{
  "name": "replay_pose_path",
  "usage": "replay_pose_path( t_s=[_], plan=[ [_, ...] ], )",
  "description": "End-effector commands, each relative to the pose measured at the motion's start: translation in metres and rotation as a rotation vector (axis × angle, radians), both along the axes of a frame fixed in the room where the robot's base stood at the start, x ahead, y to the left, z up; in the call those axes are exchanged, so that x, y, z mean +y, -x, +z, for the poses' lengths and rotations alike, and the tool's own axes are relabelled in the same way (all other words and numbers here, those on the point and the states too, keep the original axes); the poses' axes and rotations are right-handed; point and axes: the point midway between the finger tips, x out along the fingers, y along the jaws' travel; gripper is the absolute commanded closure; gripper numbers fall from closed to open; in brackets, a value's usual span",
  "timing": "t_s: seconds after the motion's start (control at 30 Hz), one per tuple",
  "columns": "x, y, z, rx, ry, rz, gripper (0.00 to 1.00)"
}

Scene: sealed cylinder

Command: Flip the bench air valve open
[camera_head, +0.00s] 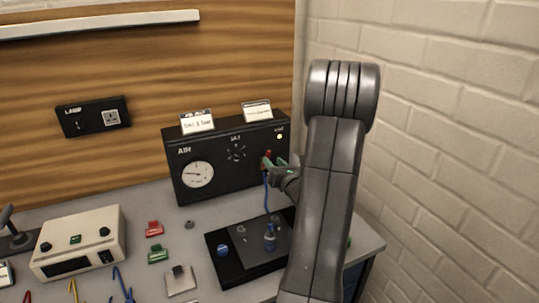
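The black air panel (213,171) stands at the back of the bench against the wooden board. It has a round white gauge (197,175), a dark knob (236,153) under a "SET" label and a small lit lamp (280,136). A small red part (266,156), which looks like the valve lever, shows at the panel's right end. My gripper (272,162) is right at this red part, its greenish fingertips beside or against it. My arm comes from the lower right. The gap between the fingers is too small to read, and contact cannot be told.
A blue tube (266,192) runs down from the panel to a small blue-grey fitting (269,237) on a black plate (225,272). A beige instrument box (82,238), a red block (154,229) and a green block (158,254) lie left. A brick wall closes the right side.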

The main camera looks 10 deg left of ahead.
Motion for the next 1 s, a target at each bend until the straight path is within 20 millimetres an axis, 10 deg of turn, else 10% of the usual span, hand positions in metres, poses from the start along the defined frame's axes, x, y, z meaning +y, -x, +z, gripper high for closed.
replay_pose_path(
  t_s=[0.63, 0.8, 1.0],
  plan=[
    [0.023, -0.034, 0.000, 0.000, 0.000, 0.000, 0.65],
    [0.023, -0.034, 0.000, 0.000, 0.000, 0.000, 0.98],
    [0.023, -0.033, -0.001, -0.003, 0.005, 0.000, 1.00]
  ],
)
